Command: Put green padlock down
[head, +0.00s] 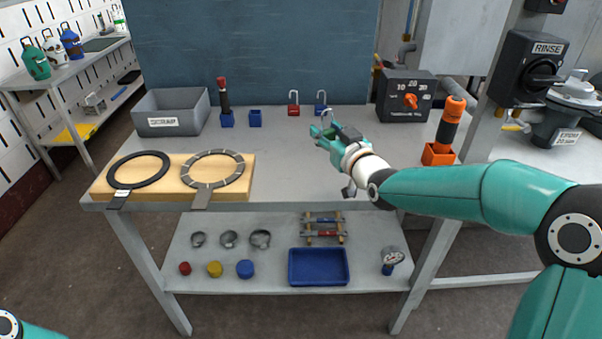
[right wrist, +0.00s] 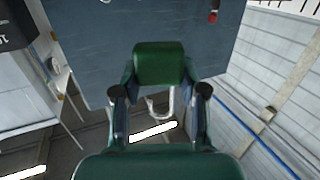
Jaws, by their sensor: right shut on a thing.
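My right gripper (head: 323,132) is held above the right back part of the bench, in front of the red and blue padlocks. It is shut on the green padlock (right wrist: 160,63), whose dark green body shows between the fingertips in the right wrist view. Its pale curved shackle shows below the body there. In the head view the fingers hide most of it, and it appears clear of the bench top (head: 285,165). My left gripper is out of view.
A red padlock (head: 293,110) and a blue padlock (head: 320,108) stand at the bench's back. A dial box (head: 405,97) and an orange-handled tool in an orange holder (head: 438,154) stand right. A scrap bin (head: 172,121) and a wooden board (head: 236,188) with rings lie left. The middle is free.

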